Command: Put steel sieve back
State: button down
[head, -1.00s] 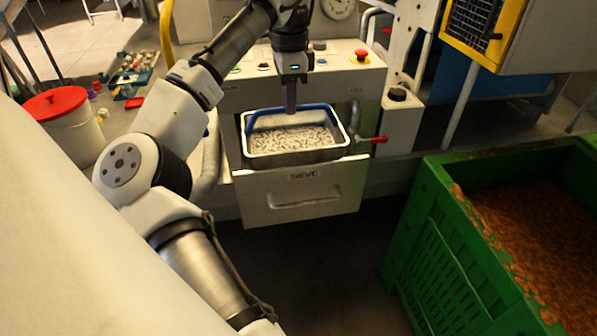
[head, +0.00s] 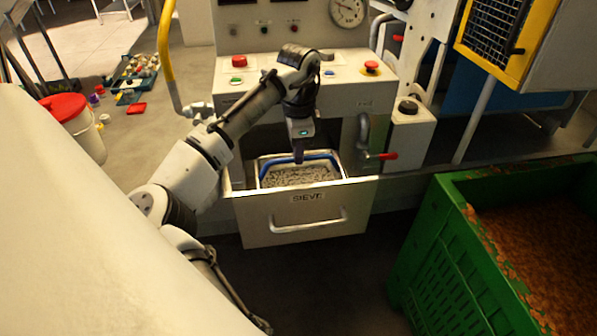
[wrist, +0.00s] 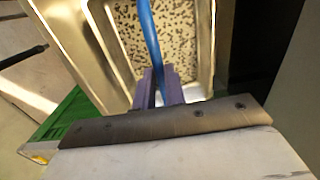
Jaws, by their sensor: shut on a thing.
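The steel sieve (head: 300,176) is a rectangular pan with a perforated bottom and a blue handle (head: 325,154). It sits low inside the open drawer labelled SIEVE (head: 307,214), its rim near the drawer's front. My gripper (head: 299,157) points down over the sieve and is shut on the blue handle. In the wrist view the handle (wrist: 149,40) runs between the two purple fingers (wrist: 158,88), with the perforated bottom (wrist: 178,30) behind it. Whether the sieve rests fully on the drawer floor is hidden.
A green crate (head: 437,235) of orange-brown material stands at right. The panel above the drawer carries a red button (head: 371,67). A red-handled valve (head: 380,156) is right of the drawer. A white bucket with red lid (head: 66,107) is at left. Floor before the drawer is clear.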

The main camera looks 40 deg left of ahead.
aim_at(298, 174)
jog(key=shift+f+p, duration=0.45)
jog(key=shift+f, duration=3.15)
jog(key=shift+f, duration=0.1)
jog(key=c, duration=1.5)
grip_release()
jog(key=shift+o, duration=0.2)
